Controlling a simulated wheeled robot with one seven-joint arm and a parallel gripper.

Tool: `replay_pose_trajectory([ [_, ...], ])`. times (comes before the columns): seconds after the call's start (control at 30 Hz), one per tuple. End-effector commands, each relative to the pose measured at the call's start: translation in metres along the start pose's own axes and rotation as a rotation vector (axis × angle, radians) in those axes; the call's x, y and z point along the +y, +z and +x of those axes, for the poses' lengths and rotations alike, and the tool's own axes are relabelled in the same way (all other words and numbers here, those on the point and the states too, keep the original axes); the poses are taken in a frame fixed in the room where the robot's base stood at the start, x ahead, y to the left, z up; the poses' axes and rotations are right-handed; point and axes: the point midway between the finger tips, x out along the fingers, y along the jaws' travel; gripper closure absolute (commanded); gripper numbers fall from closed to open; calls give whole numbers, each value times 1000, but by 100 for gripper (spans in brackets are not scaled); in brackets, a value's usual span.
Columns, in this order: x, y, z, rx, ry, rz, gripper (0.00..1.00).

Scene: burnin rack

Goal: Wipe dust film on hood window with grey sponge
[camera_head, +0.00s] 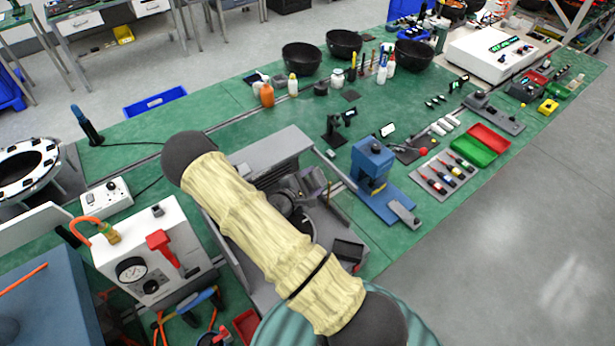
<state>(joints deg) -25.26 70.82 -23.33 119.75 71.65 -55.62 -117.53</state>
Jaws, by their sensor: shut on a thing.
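My arm in its cream sleeve crosses the middle of the head view and covers much of the bench behind it. I cannot make out my gripper; its fingertips seem hidden behind the arm. I cannot identify the grey sponge in this view. I cannot clearly pick out the hood window or any dust film on it. A grey metal unit (270,150) stands partly behind my arm, with dark parts crowded inside it. I cannot tell whether it is the hood.
A white box with a gauge (150,255) stands left of my arm. A blue press (372,165) and a red-and-green case (480,145) stand to the right. Black bowls (301,57) and bottles line the back of the green bench (215,110). Grey floor (510,260) lies clear at right.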

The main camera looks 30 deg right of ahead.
Motion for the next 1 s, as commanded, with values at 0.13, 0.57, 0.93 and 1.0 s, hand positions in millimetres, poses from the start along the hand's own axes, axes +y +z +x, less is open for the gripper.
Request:
replay_pose_trajectory([
  [0.13,-4,6,0,-6,-1,0,65],
  [0.57,-11,13,-2,-9,-3,-3,65],
  [0.93,-29,29,-11,-8,-2,-3,65],
  [1.0,-32,31,-12,-8,-2,-1,65],
])
